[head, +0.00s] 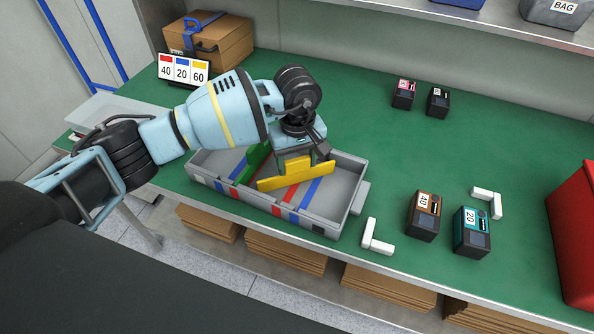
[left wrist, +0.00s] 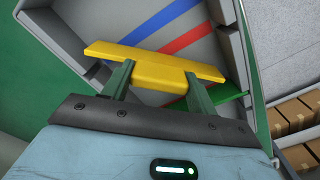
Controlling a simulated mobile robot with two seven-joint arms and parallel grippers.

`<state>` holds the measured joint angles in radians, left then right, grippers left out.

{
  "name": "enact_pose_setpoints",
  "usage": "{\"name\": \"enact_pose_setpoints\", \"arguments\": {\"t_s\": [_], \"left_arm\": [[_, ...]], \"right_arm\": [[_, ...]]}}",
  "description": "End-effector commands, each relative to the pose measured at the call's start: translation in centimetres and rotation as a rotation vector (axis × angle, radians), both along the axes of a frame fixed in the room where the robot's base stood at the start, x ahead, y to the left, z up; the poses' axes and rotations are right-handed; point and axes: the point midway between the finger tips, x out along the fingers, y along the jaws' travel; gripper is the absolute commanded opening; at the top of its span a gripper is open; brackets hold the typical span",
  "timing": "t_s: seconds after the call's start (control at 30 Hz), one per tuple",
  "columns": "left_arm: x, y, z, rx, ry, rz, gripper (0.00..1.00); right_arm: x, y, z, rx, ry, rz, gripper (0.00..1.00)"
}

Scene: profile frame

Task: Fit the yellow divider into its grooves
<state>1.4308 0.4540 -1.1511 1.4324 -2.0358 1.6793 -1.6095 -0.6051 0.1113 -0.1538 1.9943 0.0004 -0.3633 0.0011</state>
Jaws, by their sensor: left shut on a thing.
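The yellow divider (head: 297,177) is gripped by its upper tab in my left gripper (head: 296,157). It appears held over the grey tray (head: 344,192), turned at an angle to the red and blue stripes across the tray. In the left wrist view, the yellow divider (left wrist: 150,62) lies across both fingers, with striped tray floor beyond it. A green divider (head: 251,165) is in the left part of the tray, partly hidden by my arm and the yellow divider. The grooves are too small to make out. My right gripper is not in view.
A sign (head: 183,70) reads 40, 20, 60 under red, blue and yellow. White corner pieces (head: 376,238) and small boxes (head: 424,214) lie right of the tray. A red bin (head: 577,240) stands at the far right.

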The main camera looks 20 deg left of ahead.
Motion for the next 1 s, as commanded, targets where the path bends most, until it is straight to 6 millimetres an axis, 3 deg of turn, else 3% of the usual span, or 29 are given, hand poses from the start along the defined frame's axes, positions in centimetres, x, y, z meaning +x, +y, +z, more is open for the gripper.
{"name": "enact_pose_setpoints", "arguments": {"t_s": [0.27, 0.7, 1.0], "left_arm": [[0.1, 0.0, 0.8, -0.002, -0.003, 0.000, 0.28], [0.1, 0.0, 8.2, 0.000, -0.004, 0.000, 0.28], [0.0, 0.0, 10.1, 0.000, 0.000, 0.001, 0.28]], "right_arm": [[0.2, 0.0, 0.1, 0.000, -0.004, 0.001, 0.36], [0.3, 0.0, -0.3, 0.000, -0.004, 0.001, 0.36], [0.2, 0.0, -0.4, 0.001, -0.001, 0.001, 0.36]]}}
